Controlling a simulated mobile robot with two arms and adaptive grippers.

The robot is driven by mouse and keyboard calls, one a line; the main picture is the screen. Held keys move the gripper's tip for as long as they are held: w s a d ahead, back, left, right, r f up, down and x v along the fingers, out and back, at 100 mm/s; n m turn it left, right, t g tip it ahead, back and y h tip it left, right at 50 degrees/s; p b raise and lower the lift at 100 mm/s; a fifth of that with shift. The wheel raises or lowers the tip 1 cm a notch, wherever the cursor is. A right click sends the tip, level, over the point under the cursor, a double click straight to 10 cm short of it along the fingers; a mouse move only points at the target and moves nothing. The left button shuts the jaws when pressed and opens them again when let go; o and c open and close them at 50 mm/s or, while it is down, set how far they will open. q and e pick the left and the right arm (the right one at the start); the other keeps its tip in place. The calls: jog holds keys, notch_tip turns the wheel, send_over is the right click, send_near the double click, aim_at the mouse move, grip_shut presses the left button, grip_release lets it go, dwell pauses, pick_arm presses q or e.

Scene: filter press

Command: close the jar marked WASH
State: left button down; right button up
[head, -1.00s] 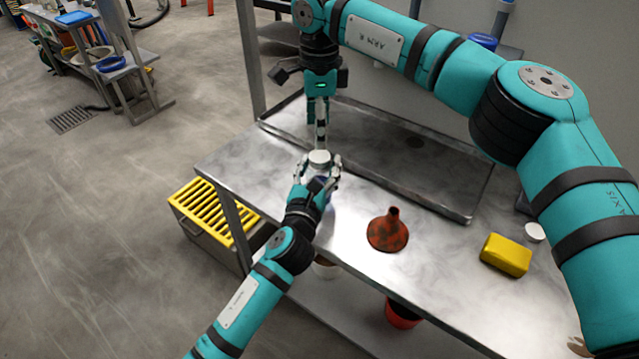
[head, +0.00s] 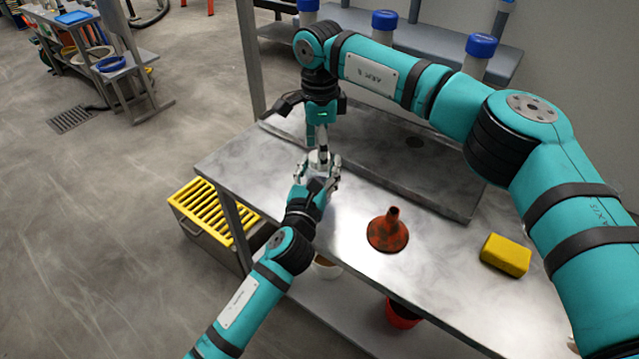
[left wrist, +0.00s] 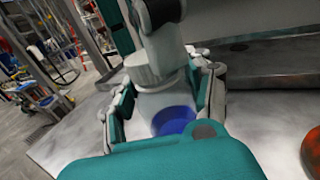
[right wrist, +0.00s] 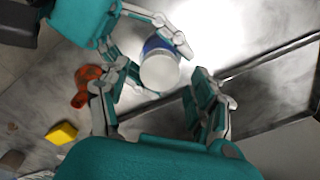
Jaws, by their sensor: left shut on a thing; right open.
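A pale jar with a blue patch (left wrist: 174,121) stands over the steel bench, held between the fingers of my left gripper (head: 318,176). A white lid (right wrist: 160,72) is on its top; I cannot tell how tightly it sits. No lettering on the jar is readable. My right gripper (head: 320,147) comes down from above, directly over the lid. In the right wrist view its fingers (right wrist: 154,92) are spread apart with the lid in the gap just beyond them. The head view mostly hides the jar behind the two grippers.
An orange funnel (head: 388,232) and a yellow sponge (head: 505,255) are on the bench (head: 345,255) to the right. A shallow metal tray (head: 440,203) lies behind. Blue-capped containers (head: 481,48) stand on the back shelf. A yellow-grated box (head: 212,210) is at the left.

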jog(key=shift+f, duration=0.65)
jog(key=c, duration=1.3)
jog(key=shift+o, duration=0.2)
jog(key=m, duration=0.6)
jog(key=shift+m, duration=0.3)
jog(key=o, duration=1.3)
